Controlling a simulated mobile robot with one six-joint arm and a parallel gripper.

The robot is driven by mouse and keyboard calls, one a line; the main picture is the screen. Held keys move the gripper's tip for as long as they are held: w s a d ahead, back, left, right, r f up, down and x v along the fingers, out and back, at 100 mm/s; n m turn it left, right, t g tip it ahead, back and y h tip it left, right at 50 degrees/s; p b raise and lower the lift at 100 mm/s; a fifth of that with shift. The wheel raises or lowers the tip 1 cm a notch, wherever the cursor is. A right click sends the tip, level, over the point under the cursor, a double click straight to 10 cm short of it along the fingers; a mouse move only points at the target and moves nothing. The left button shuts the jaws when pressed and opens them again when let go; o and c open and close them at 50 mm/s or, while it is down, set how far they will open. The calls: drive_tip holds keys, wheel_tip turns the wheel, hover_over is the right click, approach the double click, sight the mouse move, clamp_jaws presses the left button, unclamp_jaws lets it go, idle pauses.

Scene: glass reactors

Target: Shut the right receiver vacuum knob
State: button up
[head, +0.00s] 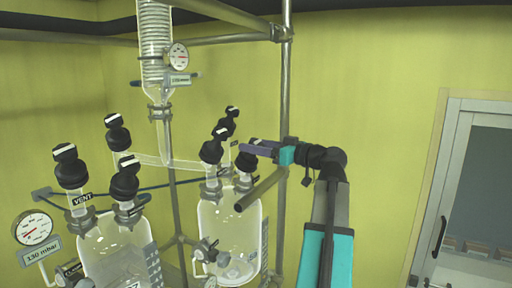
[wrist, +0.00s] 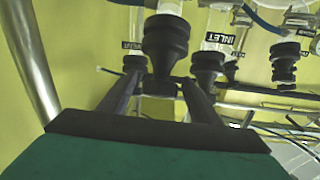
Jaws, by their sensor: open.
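The right receiver (head: 232,235) is a clear glass vessel with several black knobs on top. My gripper (head: 252,148) reaches in from the right, its fingers at the rightmost black knob (head: 246,161). In the wrist view, my gripper (wrist: 162,80) is open, with its two dark fingers on either side of a large black knob (wrist: 165,42). I cannot tell whether they touch it. A smaller knob (wrist: 132,63) with a hard-to-read label stands to its left. A knob (wrist: 207,65) by an INLET label is to its right. The vacuum knob's label is not clearly readable.
A left vessel (head: 112,250) with black knobs and a VENT label stands nearby, beside a gauge (head: 35,228) marked 130 mbar. A coiled glass condenser (head: 156,45) hangs above. A vertical metal pole (head: 285,80) passes close to my gripper. Open room lies towards the door (head: 465,200).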

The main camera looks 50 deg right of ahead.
drive_tip(key=s+d+b, duration=0.2)
drive_tip(key=s+b, duration=0.2)
drive_tip(key=s, duration=0.9)
drive_tip(key=shift+s, duration=0.3)
idle(0.4)
